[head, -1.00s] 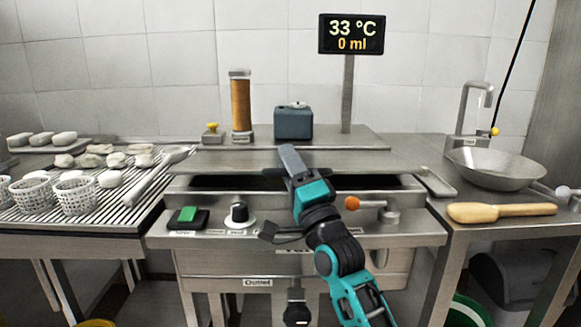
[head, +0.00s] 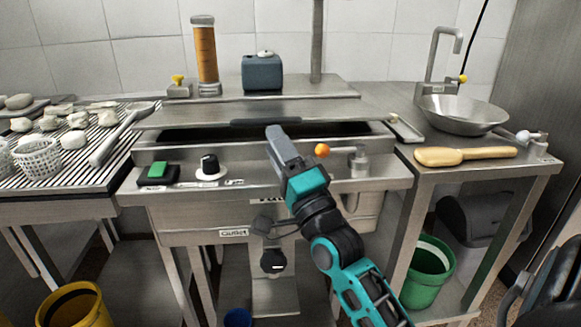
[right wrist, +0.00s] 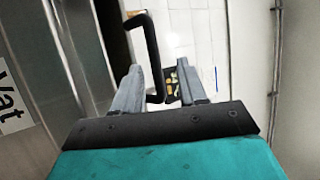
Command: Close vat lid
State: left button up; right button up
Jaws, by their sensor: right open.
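The steel vat (head: 172,224) stands in the middle of the head view. Its flat lid (head: 190,116) is raised, with a dark gap (head: 345,129) under its front edge. A dark bar handle (head: 255,122) lies along that edge. My right gripper (head: 274,131) is in front of the lid, its tips overlapping the handle's lower side in the picture. In the right wrist view, its two fingers (right wrist: 160,80) are apart and the black handle (right wrist: 153,52) shows between and beyond them. I cannot tell whether they touch it. My left gripper is out of view.
A slatted table with baskets (head: 38,160) stands left. A sink bowl (head: 465,114) and wooden paddle (head: 465,156) are at right.

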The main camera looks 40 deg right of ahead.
jog(key=shift+v, duration=2.45)
jog(key=shift+r, duration=0.1)
jog(key=shift+c, duration=0.2)
